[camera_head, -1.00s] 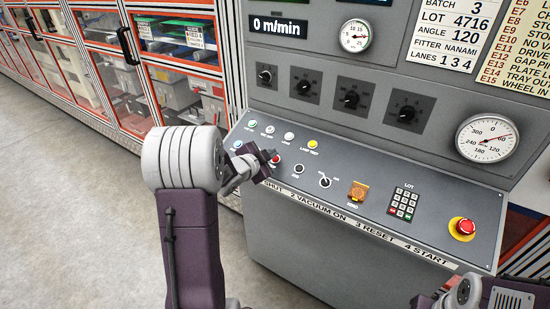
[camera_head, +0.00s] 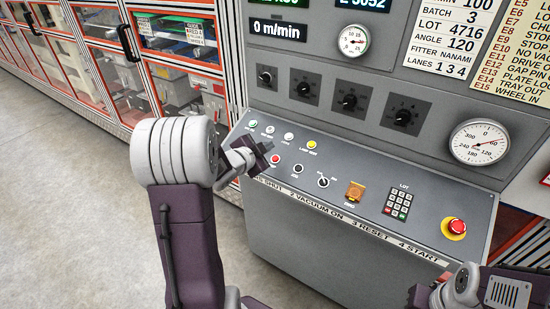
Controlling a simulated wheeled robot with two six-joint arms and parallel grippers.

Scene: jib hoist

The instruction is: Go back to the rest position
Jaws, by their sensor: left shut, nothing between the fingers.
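My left gripper (camera_head: 266,147) is shut and empty. It appears in front of the left part of the grey control console's sloping panel (camera_head: 335,217), just up and left of the red button (camera_head: 275,159). I cannot tell its exact distance from the panel; it holds nothing. The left arm comes up from the bottom and bends at a large pale joint. My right gripper (camera_head: 418,296) shows only as a small dark part at the bottom right edge, beside its pale joint; its fingers cannot be made out.
The console carries black knobs (camera_head: 350,102), a round gauge (camera_head: 483,142), a keypad (camera_head: 398,204), an amber square (camera_head: 355,191) and a red emergency stop (camera_head: 455,229). Orange-framed glass cabinets (camera_head: 180,75) stand behind on the left. The grey floor (camera_head: 70,200) at left is clear.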

